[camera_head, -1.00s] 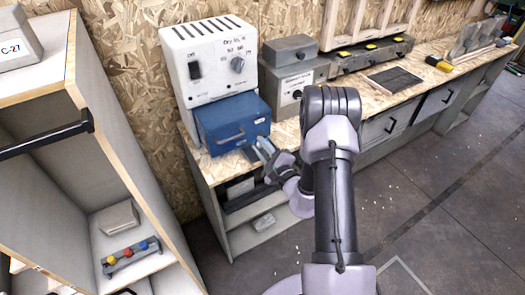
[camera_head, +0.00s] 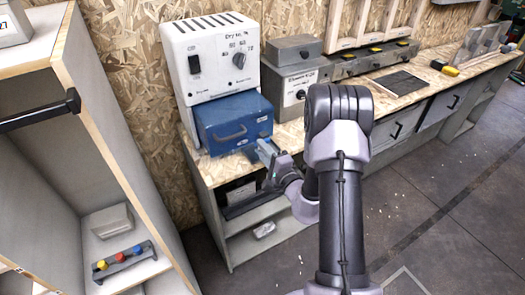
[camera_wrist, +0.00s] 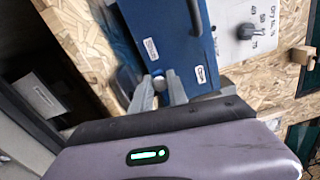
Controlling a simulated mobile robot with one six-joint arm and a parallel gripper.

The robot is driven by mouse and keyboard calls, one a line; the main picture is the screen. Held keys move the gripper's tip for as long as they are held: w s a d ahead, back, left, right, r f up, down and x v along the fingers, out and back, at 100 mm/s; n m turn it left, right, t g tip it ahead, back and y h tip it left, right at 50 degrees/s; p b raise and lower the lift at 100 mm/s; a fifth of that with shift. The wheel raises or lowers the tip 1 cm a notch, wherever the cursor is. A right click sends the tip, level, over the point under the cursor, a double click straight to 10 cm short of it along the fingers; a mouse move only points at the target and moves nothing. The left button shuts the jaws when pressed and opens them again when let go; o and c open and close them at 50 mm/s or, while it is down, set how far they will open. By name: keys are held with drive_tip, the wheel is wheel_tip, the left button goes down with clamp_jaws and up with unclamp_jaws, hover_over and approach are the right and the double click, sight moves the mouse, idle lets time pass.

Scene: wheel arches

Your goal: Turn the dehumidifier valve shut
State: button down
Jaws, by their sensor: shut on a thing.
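The dehumidifier (camera_head: 210,72) is a white box with a dial and a black switch, standing on the bench above a blue tank (camera_head: 222,136) with a handle. In the wrist view the blue tank (camera_wrist: 165,35) fills the upper middle. In the head view my gripper (camera_head: 266,150) is at the tank's lower right, and the knob is hidden there.
A grey box (camera_head: 292,92) with a knob stands right of the dehumidifier. The wooden bench (camera_head: 430,74) runs on to the right. A tall shelf unit (camera_head: 110,165) stands at the left. Open floor (camera_head: 440,190) lies at the lower right.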

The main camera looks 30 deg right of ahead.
drive_tip(key=c, duration=1.5)
unclamp_jaws()
drive_tip(key=shift+s, duration=0.1)
drive_tip(key=s, duration=1.1)
drive_tip(key=s+p, duration=0.1)
drive_tip(key=s, duration=0.5)
drive_tip(key=shift+s+d, duration=0.15)
drive_tip(key=shift+d, duration=0.15)
